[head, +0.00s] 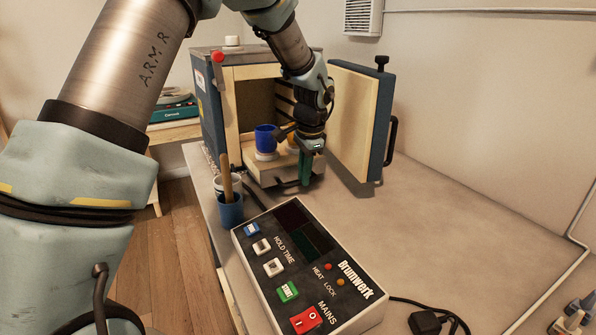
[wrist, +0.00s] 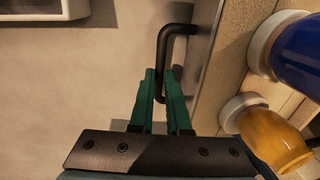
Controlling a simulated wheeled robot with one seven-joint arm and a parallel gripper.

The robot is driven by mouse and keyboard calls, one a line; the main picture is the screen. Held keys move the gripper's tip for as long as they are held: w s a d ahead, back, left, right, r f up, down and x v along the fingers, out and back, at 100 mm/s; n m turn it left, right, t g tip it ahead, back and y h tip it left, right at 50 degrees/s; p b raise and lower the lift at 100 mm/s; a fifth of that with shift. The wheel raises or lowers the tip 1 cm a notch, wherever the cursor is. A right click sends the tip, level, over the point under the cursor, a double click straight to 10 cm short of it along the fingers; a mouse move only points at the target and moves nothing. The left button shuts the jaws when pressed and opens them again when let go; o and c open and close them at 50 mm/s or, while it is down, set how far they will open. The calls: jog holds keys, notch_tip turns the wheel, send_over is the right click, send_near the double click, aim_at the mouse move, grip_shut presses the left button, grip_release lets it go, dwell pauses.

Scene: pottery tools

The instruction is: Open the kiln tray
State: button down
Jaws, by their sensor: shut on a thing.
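The kiln (head: 212,95) stands on the bench with its door (head: 352,120) swung open to the right. The kiln tray (head: 262,178) shows at the kiln's opening, its front edge at or a little past the mouth. A blue cup (head: 265,138) and an orange cup, clearer in the wrist view (wrist: 272,132), stand on white discs on the tray. The tray's black handle (wrist: 165,42) runs along its front in the wrist view. My gripper (head: 306,172) has its green fingers on either side of the handle bar, shut on it; the fingertips also show in the wrist view (wrist: 161,85).
A control box (head: 310,265) with buttons and a red switch sits in front of the kiln. A blue pot (head: 230,210) with a wooden tool stands left of it. The bench to the right is mostly clear, apart from a black plug (head: 425,322).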

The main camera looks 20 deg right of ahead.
jog(key=shift+s, duration=0.25)
jog(key=c, duration=0.9)
grip_release()
jog(key=r, duration=0.3)
jog(key=s+r+b, duration=0.1)
jog(key=r, duration=0.3)
jog(key=s+r, duration=0.1)
jog(key=r, duration=0.2)
jog(key=shift+r+b, duration=0.3)
jog(key=shift+b, duration=0.05)
jog(key=shift+d, duration=0.1)
